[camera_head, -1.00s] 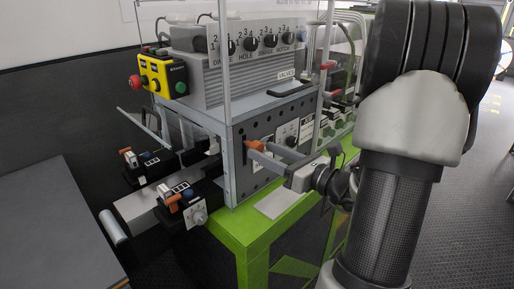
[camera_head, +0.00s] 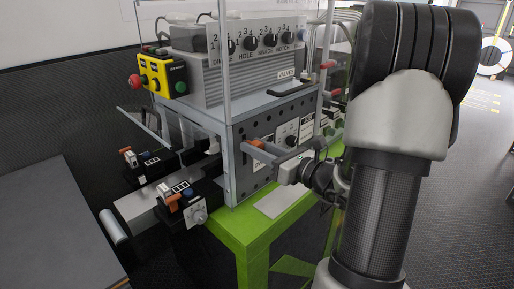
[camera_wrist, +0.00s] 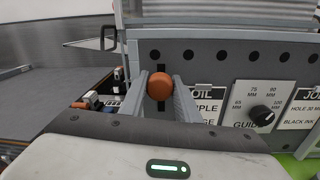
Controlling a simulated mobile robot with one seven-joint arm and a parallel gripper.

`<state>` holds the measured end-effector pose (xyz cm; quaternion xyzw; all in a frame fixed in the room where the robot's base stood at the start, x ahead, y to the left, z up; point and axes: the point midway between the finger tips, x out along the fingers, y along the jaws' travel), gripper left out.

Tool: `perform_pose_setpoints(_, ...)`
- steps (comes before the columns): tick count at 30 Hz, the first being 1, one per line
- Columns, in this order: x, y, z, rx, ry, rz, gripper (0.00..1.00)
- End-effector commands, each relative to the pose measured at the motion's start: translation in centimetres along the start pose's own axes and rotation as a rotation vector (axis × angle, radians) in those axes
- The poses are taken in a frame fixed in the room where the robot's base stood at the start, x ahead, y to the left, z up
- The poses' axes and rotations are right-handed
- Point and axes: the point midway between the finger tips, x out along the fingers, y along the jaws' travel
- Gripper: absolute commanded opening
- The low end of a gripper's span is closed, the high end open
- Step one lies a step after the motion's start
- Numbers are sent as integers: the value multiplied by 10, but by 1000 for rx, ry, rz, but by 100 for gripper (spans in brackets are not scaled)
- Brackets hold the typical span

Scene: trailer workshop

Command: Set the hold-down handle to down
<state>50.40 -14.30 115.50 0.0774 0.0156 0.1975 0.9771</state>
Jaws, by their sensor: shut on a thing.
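The hold-down handle shows as a round orange knob (camera_wrist: 160,86) in the wrist view, in front of a dark vertical slot (camera_wrist: 160,112) in the grey machine panel. Slot shows both above and below the knob. My gripper (camera_wrist: 162,80) is shut on the knob, with one grey finger on each side of it. In the head view, the orange handle (camera_head: 270,148) shows between the fingers of my gripper (camera_head: 260,148) at the machine's front panel. The handle's stem behind the knob is hidden.
A guide dial (camera_wrist: 262,115) and labels sit right of the slot. A yellow button box (camera_head: 163,75) hangs on the machine's left. Two black units with orange levers (camera_head: 168,196) stand at the lower left. A green frame (camera_head: 243,235) lies below my gripper.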

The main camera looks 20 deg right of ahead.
Motion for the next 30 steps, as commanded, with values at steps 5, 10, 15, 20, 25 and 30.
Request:
perform_pose_setpoints(5,0,-2,-16,2,1,2,0)
perform_pose_setpoints(10,0,-8,-52,3,3,2,0)
perform_pose_setpoints(15,0,-10,-72,1,2,2,0)
perform_pose_setpoints(20,0,-10,-71,2,6,1,0)
perform_pose_setpoints(25,-1,-10,-72,4,10,1,39)
perform_pose_setpoints(30,0,-10,-71,2,5,1,48)
